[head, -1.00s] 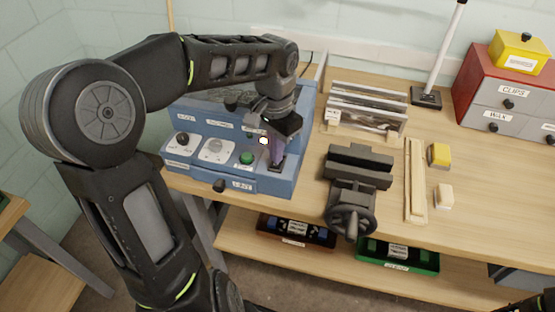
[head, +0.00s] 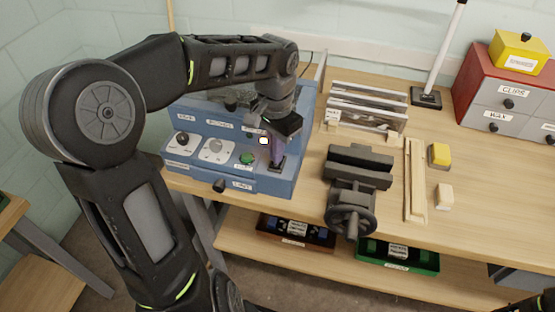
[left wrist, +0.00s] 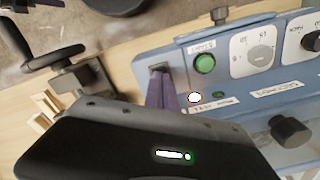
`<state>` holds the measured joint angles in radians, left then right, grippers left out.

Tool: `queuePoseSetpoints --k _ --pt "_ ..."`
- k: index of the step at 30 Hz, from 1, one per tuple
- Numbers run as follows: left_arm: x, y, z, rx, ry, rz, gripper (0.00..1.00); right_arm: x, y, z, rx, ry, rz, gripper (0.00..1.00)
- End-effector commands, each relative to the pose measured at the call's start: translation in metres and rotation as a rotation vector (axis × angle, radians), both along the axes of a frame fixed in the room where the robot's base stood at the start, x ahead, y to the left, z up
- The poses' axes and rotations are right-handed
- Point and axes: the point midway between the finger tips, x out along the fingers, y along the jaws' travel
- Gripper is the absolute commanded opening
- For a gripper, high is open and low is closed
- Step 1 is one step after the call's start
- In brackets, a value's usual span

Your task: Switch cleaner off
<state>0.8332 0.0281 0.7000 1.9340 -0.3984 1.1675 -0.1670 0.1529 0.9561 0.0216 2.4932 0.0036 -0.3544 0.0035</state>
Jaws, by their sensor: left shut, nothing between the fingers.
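The blue cleaner (head: 205,178) stands at the left end of the bench. Its front panel carries a black knob (head: 183,139), a grey dial (head: 215,146) and a green button (head: 247,158). At the panel's right end is a small dark rocker-like switch (head: 277,163), which also shows in the left wrist view (left wrist: 159,68). A white lamp (left wrist: 194,97) is lit on the panel. My left gripper (head: 277,158) is shut and empty, pointing down with its purple fingertips (left wrist: 160,78) at the switch. I cannot tell whether they touch it.
Right of the cleaner are a rack of plates (head: 368,105) and a dark vise (head: 352,190). Trays (head: 297,229) sit on the lower shelf.

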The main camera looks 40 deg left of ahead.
Motion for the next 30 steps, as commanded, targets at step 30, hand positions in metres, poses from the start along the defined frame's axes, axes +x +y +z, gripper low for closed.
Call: queuePoseSetpoints --k 30 --pt "0.000 0.000 -0.011 0.000 0.000 0.000 0.00 0.000 0.000 -0.008 0.000 0.000 0.000 0.36"
